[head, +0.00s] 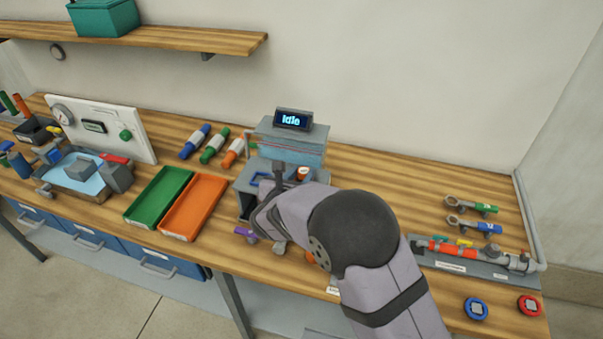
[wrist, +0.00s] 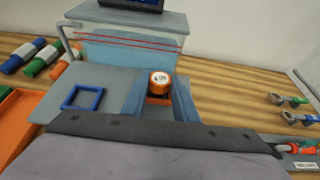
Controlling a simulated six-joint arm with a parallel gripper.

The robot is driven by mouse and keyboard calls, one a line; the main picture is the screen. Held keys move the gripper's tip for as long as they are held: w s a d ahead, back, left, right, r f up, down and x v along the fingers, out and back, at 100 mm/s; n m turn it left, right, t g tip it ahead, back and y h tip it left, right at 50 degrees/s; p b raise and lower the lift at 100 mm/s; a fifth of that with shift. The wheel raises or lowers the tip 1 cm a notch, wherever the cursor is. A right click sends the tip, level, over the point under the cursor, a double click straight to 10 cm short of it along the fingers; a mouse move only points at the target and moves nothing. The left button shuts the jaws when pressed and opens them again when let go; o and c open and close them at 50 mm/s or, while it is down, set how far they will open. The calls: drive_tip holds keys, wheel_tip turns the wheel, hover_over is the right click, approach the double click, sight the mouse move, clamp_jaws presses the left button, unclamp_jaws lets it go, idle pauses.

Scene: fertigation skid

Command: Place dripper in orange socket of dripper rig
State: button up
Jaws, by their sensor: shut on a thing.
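The dripper, a small round piece with a white marked top and an orange side, shows in the wrist view (wrist: 160,79) and the head view (head: 303,173). My gripper (wrist: 159,88) is shut on it, one finger on each side. The dripper rig (wrist: 110,80) is a grey-blue station. Its orange socket (wrist: 158,101) shows just below and nearer than the dripper, partly hidden; whether the dripper is seated or held above it I cannot tell. A blue square socket (wrist: 82,97) to the left is empty. My arm hides much of the rig's front in the head view.
The rig's display (head: 293,119) reads "Idle". Green (head: 147,209) and orange (head: 183,228) trays stand left of the rig. Coloured cylinders (head: 213,146) lie behind them. A pipe assembly (head: 465,252) and valves lie at the right. A purple piece (head: 245,233) is near the front.

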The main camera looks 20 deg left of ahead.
drive_tip(key=shift+f+b, duration=0.2)
drive_tip(key=shift+b, duration=0.1)
drive_tip(key=o, duration=1)
drive_tip(key=shift+r, duration=0.2)
drive_tip(key=shift+s+r, duration=0.1)
drive_tip(key=b+v, duration=0.2)
drive_tip(key=v, duration=0.9)
drive_tip(key=shift+s+b, duration=0.35)
drive_tip(key=shift+r, duration=0.15)
